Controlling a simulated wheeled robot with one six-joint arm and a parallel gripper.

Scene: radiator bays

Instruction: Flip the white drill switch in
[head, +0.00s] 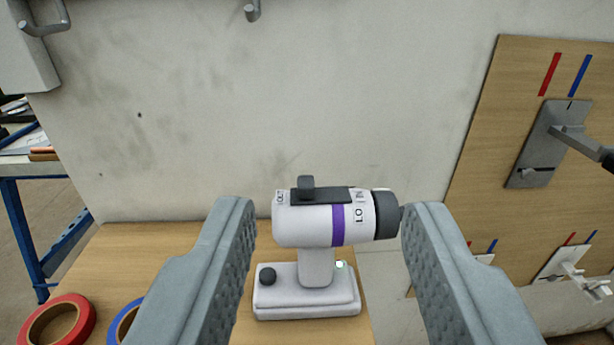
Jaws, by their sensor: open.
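A white drill (305,225) with a purple band and a dark grey chuck stands upright on its white base (308,300) on a wooden surface. On its top is a dark slide plate with a raised switch knob (306,188). The knob sits toward the left end of the plate, nearer a label that seems to read OUT; the IN label is at the right end. My gripper (325,220) is open, with one finger on each side of the drill in the picture. The fingers look nearer to the camera than the drill, and I cannot tell if either touches it.
A red tape roll (58,322) and a blue one (122,322) lie at the lower left. A wooden panel (480,150) with grey and white fittings stands at the right. A pale wall (250,110) rises behind. The space above the drill is clear.

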